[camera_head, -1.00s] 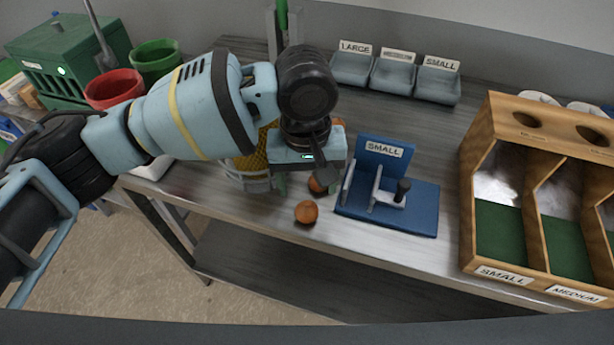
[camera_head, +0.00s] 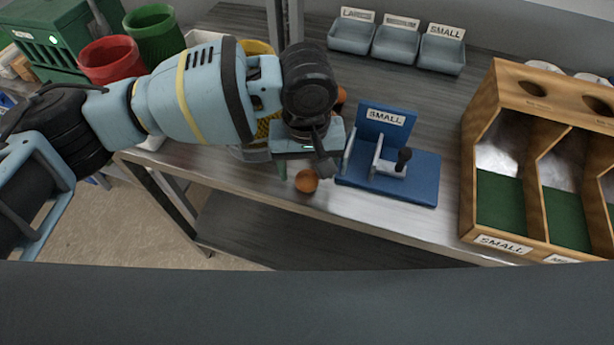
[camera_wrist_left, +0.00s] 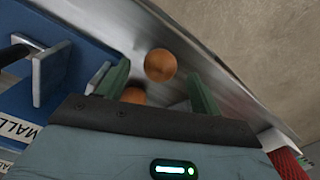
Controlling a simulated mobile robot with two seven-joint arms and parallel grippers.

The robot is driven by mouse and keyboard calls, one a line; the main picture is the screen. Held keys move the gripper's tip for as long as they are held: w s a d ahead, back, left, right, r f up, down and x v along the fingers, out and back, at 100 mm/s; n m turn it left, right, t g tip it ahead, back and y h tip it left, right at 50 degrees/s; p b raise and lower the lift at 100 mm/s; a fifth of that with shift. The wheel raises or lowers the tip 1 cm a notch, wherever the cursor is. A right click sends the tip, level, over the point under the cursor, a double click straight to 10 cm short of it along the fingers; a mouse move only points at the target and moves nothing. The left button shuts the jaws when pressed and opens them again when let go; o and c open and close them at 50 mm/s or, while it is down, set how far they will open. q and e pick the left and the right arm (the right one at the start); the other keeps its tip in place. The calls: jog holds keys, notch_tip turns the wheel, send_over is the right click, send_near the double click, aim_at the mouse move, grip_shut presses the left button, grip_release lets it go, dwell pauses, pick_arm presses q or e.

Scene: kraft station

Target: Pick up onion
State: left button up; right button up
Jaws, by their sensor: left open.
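A round orange-brown onion (camera_head: 306,181) sits on the metal table near its front edge. In the left wrist view, this onion (camera_wrist_left: 160,65) shows between and just beyond the fingertips. A second onion (camera_wrist_left: 133,95) is nearer the palm and partly hidden by the gripper body; the gripper hides it in the head view. My left gripper (camera_wrist_left: 157,75) is open, its two green fingers apart with nothing clamped. In the head view the left gripper (camera_head: 298,168) is over the table beside the front onion. My right gripper is not in view.
A blue SMALL gauge (camera_head: 420,175) stands close to the right of the gripper. A wooden sorting box (camera_head: 468,165) is farther right. Grey trays (camera_head: 398,45) line the back. A yellow-filled basket is partly behind my arm. Red (camera_head: 110,62) and green buckets stand at left.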

pick_arm(q)
notch_tip(320, 180, down, 2)
jog(key=shift+f, duration=0.1)
jog(key=c, duration=1.1)
jog(key=shift+o, duration=0.2)
